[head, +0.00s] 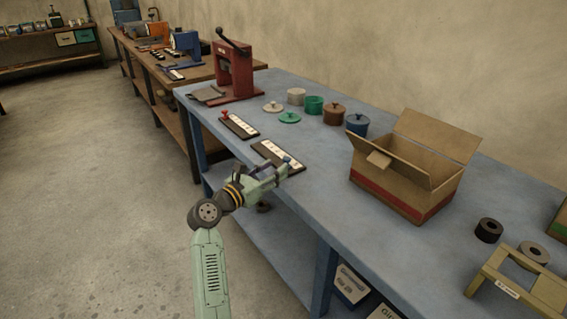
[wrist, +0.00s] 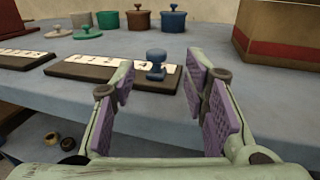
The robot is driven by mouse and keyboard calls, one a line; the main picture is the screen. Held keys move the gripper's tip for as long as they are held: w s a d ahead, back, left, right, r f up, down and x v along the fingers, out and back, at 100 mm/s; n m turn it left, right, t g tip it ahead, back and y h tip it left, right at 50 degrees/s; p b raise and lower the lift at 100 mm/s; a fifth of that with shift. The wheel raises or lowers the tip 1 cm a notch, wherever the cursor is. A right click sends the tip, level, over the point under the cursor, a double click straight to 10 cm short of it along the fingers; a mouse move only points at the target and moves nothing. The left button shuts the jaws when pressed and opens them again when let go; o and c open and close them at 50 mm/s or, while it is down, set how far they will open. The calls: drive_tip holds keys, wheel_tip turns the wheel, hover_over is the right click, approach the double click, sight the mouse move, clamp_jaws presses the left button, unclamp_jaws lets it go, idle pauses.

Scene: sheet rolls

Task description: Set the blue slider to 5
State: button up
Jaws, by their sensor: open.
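The blue slider knob (wrist: 156,64) stands near the right end of its black track with a white numbered scale (wrist: 95,68) in the wrist view. In the head view the blue knob (head: 287,160) shows just past my gripper (head: 280,173), at the near right end of the scale plate (head: 277,153). The numbers are too small to read surely. My gripper (wrist: 160,108) is open and empty in the wrist view. The knob lies ahead of the gap between its purple-padded fingers, apart from them. A second track with a red knob (head: 225,115) lies to the left.
The blue table (head: 330,195) holds an open cardboard box (head: 405,185) to the right. A red press (head: 234,70) stands at the far left end. Several lidded pots, including a blue pot (head: 357,124) and a brown pot (head: 333,113), stand behind the tracks.

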drive_tip(key=v, duration=0.5)
